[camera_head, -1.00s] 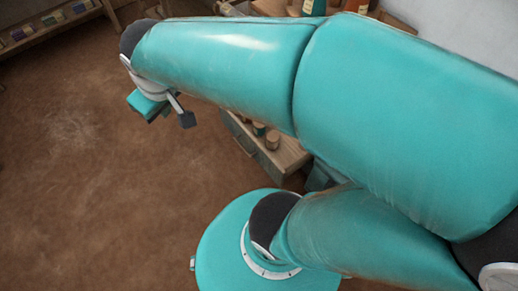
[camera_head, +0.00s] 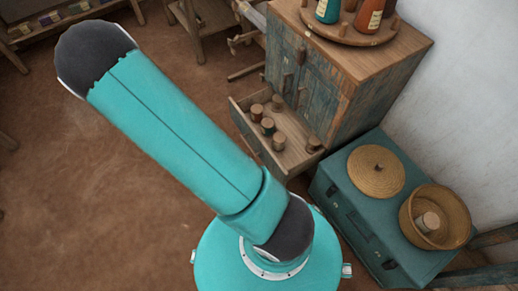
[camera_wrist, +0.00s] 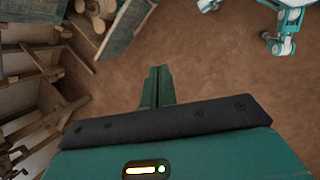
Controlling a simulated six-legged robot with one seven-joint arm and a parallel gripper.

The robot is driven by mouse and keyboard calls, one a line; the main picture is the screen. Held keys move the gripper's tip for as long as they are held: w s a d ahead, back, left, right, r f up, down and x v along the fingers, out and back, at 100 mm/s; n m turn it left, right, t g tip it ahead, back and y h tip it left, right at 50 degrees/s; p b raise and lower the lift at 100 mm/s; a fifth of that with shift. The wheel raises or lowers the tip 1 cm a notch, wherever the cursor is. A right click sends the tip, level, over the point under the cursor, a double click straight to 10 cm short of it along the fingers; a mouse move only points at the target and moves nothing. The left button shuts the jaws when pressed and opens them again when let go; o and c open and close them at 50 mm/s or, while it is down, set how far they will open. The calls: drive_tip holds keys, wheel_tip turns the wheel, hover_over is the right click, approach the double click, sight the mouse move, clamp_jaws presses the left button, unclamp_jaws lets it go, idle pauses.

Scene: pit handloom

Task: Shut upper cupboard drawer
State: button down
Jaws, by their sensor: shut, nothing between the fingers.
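The wooden cupboard (camera_head: 350,65) with worn blue doors stands at the upper right of the head view. Its drawer (camera_head: 292,152) is pulled out below the doors, with several spool-like wooden pieces (camera_head: 268,126) inside. In the wrist view the drawer's front panel (camera_wrist: 124,30) and some of the pieces (camera_wrist: 97,22) show at the upper left. My gripper (camera_wrist: 158,72) is shut and empty over the floor, apart from the drawer front in that picture. In the head view my gripper is hidden behind my arm.
A teal chest (camera_head: 345,205) beside the cupboard carries a round woven lid (camera_head: 376,170) and a basket (camera_head: 462,215). Bottles (camera_head: 368,15) stand on top of the cupboard. Wooden frames (camera_wrist: 35,90) fill the wrist view's left side. The brown floor (camera_head: 90,200) at left is clear.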

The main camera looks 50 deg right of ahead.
drive_tip(key=s+d+f+n+g+h, duration=0.1)
drive_tip(key=s+d+f+n+h, duration=0.2)
drive_tip(key=f, duration=0.8)
drive_tip(key=n+h, duration=0.1)
drive_tip(key=n, duration=0.3)
approach(265, 149)
wheel_tip(265, 149, down, 5)
drive_tip(key=d, duration=0.3)
drive_tip(key=shift+s+d+g, duration=0.1)
drive_tip(key=shift+d+g, duration=0.05)
drive_tip(key=shift+g, duration=0.15)
drive_tip(key=shift+s+d, duration=0.1)
drive_tip(key=shift+d, duration=0.3)
drive_tip(key=shift+d, duration=0.1)
drive_tip(key=s+d, duration=0.3)
drive_tip(key=d, duration=0.6)
drive_tip(key=s+d, duration=0.3)
drive_tip(key=d, duration=0.6)
drive_tip(key=shift+d, duration=0.25)
